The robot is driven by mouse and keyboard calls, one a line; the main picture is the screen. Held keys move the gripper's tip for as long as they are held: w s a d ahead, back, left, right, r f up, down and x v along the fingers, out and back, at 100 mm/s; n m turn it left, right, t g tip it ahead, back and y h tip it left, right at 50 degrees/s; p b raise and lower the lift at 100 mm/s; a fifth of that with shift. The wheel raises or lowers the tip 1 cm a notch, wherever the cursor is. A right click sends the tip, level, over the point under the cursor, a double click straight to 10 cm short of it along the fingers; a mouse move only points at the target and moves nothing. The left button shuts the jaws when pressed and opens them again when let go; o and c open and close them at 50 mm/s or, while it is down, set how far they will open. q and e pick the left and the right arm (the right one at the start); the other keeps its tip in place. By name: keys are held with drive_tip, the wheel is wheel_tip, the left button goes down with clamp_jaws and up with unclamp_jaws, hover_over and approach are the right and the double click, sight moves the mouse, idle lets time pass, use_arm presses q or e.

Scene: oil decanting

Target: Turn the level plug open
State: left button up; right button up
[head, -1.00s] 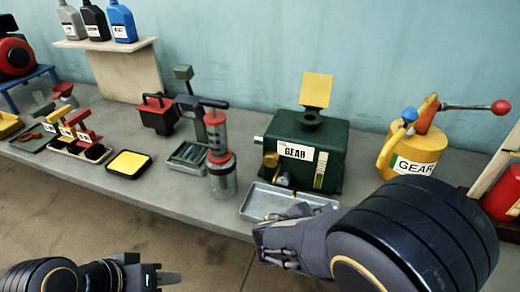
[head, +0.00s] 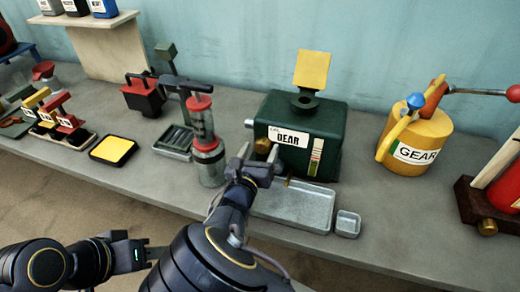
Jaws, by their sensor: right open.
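The dark green gear-oil box (head: 318,118) stands on the bench with a "GEAR" label and an open yellow lid. A brass plug (head: 263,146) sticks out low on its left front. My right gripper (head: 260,157) is open in front of the box, its fingers pointing up at the brass plug, one on each side in the picture. Whether they touch it cannot be told. A level strip (head: 316,157) is on the box front. A small brass tap (head: 287,181) sits lower, above the tray. My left gripper (head: 150,252) is low at the left, away from the bench objects; its jaw opening is unclear.
A metal tray (head: 318,222) lies before the box, with a small metal cup (head: 347,223) beside it. A red-topped clear pump (head: 208,160) stands close left of my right gripper. A yellow gear can (head: 425,135) with a long red-ended lever stands at the right.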

drive_tip(key=shift+w+d, duration=0.15)
drive_tip(key=shift+w, duration=0.1)
drive_tip(key=shift+c, duration=0.3)
drive_tip(key=c, duration=0.9)
drive_tip(key=shift+c, duration=0.2)
drive_tip(key=shift+f, duration=0.1)
